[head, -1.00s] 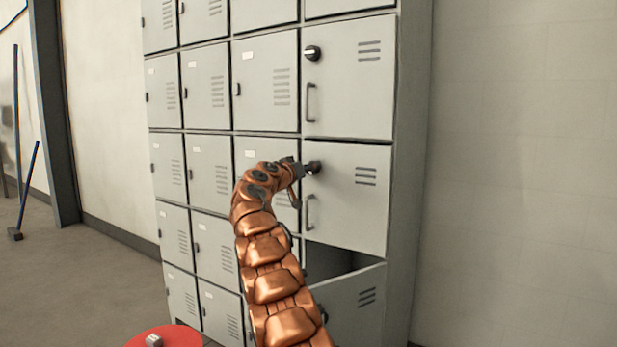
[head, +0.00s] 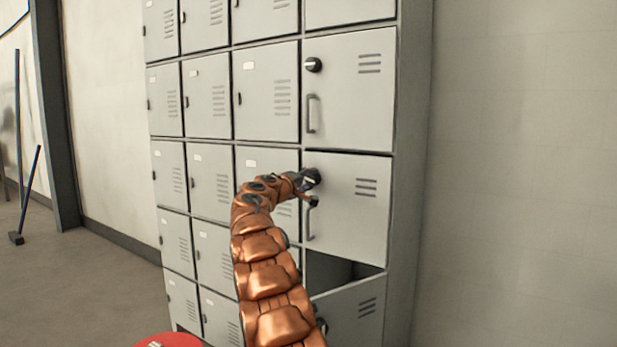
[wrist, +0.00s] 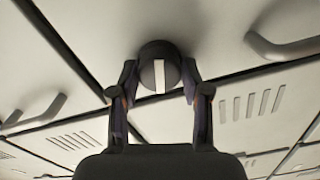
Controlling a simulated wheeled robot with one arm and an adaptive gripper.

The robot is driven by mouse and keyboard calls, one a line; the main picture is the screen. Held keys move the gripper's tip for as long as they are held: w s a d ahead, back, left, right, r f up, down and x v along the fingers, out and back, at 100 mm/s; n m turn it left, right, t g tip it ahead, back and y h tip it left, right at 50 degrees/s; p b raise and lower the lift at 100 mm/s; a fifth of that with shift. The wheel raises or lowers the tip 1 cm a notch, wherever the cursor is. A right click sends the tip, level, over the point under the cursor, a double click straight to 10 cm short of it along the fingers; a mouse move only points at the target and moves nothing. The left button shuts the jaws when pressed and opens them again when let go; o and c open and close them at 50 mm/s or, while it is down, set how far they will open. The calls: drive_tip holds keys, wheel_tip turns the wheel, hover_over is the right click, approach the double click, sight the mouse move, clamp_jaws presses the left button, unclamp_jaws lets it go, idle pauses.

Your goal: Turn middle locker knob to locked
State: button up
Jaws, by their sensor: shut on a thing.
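The middle locker door (head: 349,220) is closed, with a vertical bar handle on its left side. Its dark round knob (head: 312,176) is near the door's upper left corner and is partly hidden by my gripper (head: 304,182). In the wrist view the knob (wrist: 160,68) has a white bar mark, upright in the picture and slanted to the door seams. My gripper (wrist: 159,72) is shut on the knob, with one finger on each side.
The upper locker (head: 350,95) is closed; its knob (head: 313,64) has a roughly level white mark. Below, a locker door (head: 350,310) stands open and sticks out under my arm. Smaller closed lockers fill the left. A red round object (head: 168,341) is at the bottom edge.

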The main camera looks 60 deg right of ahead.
drive_tip(key=shift+r+n+p, duration=0.1)
drive_tip(key=shift+n+p, duration=0.7)
drive_tip(key=shift+n, duration=1.2)
drive_tip(key=o, duration=1.1)
drive_tip(key=shift+a, duration=0.15)
drive_tip(key=a, duration=1.1)
drive_tip(key=shift+s+a, duration=0.2)
drive_tip(key=shift+a, duration=0.2)
